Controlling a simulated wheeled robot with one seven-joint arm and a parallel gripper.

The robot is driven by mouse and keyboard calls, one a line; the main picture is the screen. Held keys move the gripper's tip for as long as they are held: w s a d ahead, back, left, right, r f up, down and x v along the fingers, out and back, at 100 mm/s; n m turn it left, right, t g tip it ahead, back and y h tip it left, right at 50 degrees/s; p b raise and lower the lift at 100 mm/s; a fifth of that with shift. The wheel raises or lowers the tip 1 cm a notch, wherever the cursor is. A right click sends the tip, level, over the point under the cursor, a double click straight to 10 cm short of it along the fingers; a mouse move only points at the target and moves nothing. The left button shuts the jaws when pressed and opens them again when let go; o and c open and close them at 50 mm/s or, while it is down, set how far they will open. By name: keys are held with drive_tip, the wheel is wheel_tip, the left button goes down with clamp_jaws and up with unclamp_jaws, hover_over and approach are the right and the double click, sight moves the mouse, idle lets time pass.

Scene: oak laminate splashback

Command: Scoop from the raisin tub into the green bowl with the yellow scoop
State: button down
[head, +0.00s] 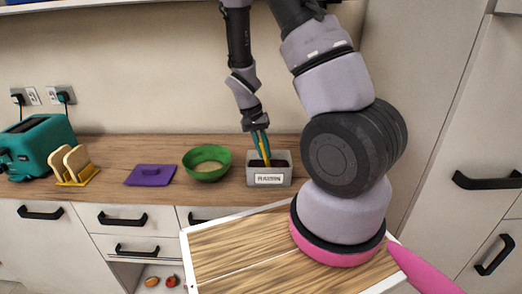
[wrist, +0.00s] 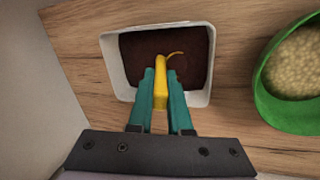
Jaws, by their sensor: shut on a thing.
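The raisin tub (head: 269,180) is a grey-white labelled box on the wooden counter, filled with dark contents. My gripper (head: 260,148) points down over the tub. Its teal fingers, also in the wrist view (wrist: 162,100), are shut on the yellow scoop (wrist: 160,82), and the scoop's lower end is in or just above the dark contents; its bowl is mostly hidden. The green bowl (head: 207,173) stands left of the tub, apart from it. In the wrist view the green bowl (wrist: 266,104) is at the right and holds pale grains.
A purple lid (head: 150,175) lies left of the green bowl. Further left are a toast rack (head: 75,168) with bread and a teal toaster (head: 38,150). The wall is close behind the counter.

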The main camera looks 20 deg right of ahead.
drive_tip(key=shift+s+d+t+y, duration=0.3)
drive_tip(key=shift+d+t+y, duration=0.15)
drive_tip(key=shift+y, duration=0.2)
drive_tip(key=shift+s+d+t+y, duration=0.25)
drive_tip(key=shift+d+t+y, duration=0.2)
drive_tip(key=shift+y, duration=0.2)
drive_tip(key=shift+r, duration=0.5)
wheel_tip(320, 180, up, 8)
drive_tip(key=d, duration=0.1)
drive_tip(key=shift+s, duration=0.4)
idle(0.3)
drive_tip(key=shift+d+f, duration=0.1)
drive_tip(key=shift+d, duration=0.05)
idle(0.4)
drive_tip(key=shift+s+f, duration=0.3)
drive_tip(key=shift+f, duration=0.1)
idle(0.7)
